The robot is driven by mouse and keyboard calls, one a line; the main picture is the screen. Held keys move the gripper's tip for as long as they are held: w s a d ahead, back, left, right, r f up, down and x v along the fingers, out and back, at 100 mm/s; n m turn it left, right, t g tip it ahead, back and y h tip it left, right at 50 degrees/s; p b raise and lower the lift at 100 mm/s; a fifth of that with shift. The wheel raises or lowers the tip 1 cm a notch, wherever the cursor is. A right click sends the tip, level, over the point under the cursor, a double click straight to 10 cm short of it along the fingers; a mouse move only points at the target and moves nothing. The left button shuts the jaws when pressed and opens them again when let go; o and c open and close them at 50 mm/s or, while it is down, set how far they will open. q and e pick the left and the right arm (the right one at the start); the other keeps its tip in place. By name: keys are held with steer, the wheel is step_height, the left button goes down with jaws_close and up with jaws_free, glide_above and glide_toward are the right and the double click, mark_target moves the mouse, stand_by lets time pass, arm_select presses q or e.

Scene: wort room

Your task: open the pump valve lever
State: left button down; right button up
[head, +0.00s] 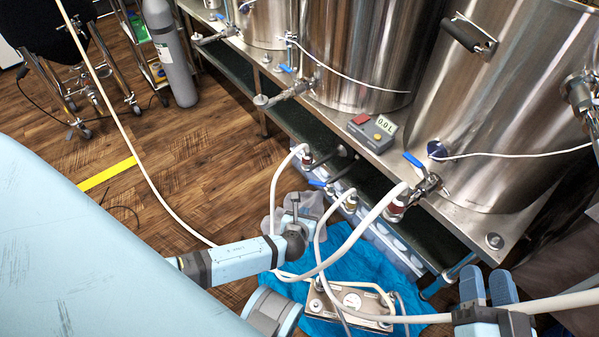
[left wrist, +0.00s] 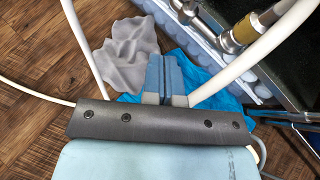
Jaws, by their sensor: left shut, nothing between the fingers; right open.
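Small blue valve levers show in the head view. Another blue lever (head: 413,160) is on the valve of the right kettle. I cannot tell for sure which is the pump's lever. My right gripper (head: 488,287) is open and empty at the lower right.
A grey cloth (left wrist: 130,52) lies nearby. Wooden floor is open at left.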

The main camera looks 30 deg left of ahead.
mark_target(318, 183)
arm_select(q)
steer(key=w+r+b+x, duration=0.1)
steer(key=b+x, duration=0.5)
steer(key=x, duration=0.7)
steer(key=shift+w+a+r, duration=0.15)
steer(key=shift+w+r, duration=0.05)
steer(key=shift+r, duration=0.1)
arm_select(e)
steer(key=f, duration=0.1)
steer(key=a+f+g+y, duration=0.1)
steer(key=f, duration=0.1)
steer(key=shift+a+f+n, duration=0.25)
steer(key=shift+f+n, duration=0.05)
steer(key=shift+n, duration=0.1)
steer(key=shift+r, duration=0.15)
